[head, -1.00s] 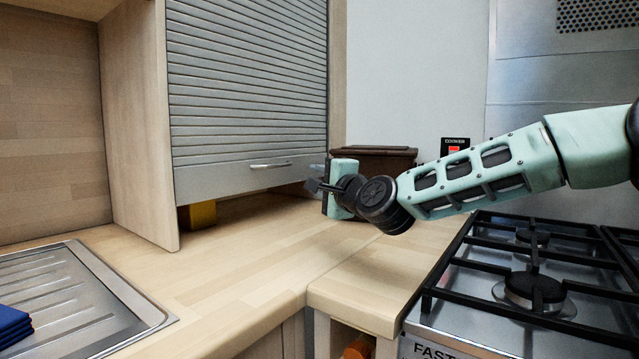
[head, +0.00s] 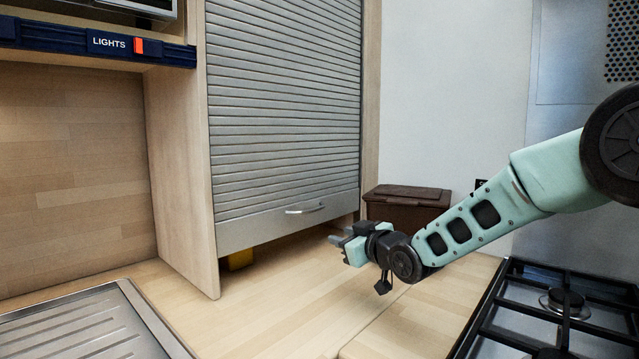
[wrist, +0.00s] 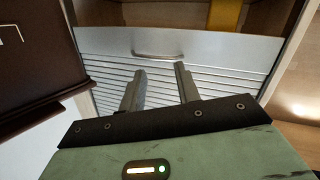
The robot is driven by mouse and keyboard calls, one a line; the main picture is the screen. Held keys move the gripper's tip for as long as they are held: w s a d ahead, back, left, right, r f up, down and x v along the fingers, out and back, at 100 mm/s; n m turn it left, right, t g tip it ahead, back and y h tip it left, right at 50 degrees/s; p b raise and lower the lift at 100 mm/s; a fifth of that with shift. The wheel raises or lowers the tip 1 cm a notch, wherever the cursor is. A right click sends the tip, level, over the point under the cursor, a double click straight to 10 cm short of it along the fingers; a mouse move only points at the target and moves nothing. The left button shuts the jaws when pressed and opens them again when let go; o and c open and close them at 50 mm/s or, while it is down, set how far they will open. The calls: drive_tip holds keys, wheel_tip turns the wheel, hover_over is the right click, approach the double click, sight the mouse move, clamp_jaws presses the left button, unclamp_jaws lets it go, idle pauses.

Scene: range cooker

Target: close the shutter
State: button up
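The grey slatted shutter (head: 285,110) is mostly down in the wooden cabinet; a gap shows between its bottom edge and the worktop. Its thin metal handle (head: 305,211) is on the bottom panel. My gripper (head: 341,238) is to the right of and lower than the handle, apart from it. In the wrist view, the shutter (wrist: 100,70) appears upside down, with the handle (wrist: 158,56) beyond my two fingers (wrist: 160,80). The fingers are spread apart with nothing between them.
A dark brown box (head: 408,205) stands behind my gripper. A yellow object (head: 240,259) shows in the gap under the shutter. The gas hob (head: 560,305) is at right and the sink drainer (head: 85,325) at left. The worktop (head: 290,300) between is clear.

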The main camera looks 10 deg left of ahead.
wheel_tip(320, 180, up, 7)
drive_tip(key=d+n+g+h+p, duration=0.15)
drive_tip(key=n+p, duration=0.55)
drive_tip(key=n, duration=0.7)
drive_tip(key=n+p, duration=0.2)
drive_tip(key=p, duration=0.4)
approach(316, 210)
drive_tip(key=x, duration=0.5)
drive_tip(key=shift+w, duration=0.25)
drive_tip(key=shift+p+x, duration=1.05)
drive_tip(key=shift+x, duration=0.25)
drive_tip(key=shift+w+a+f+p, duration=0.2)
drive_tip(key=shift+w+a+p, duration=0.1)
drive_tip(key=shift+w+p, duration=0.15)
drive_tip(key=shift+c, duration=0.2)
drive_tip(key=shift+f, duration=0.15)
clamp_jaws()
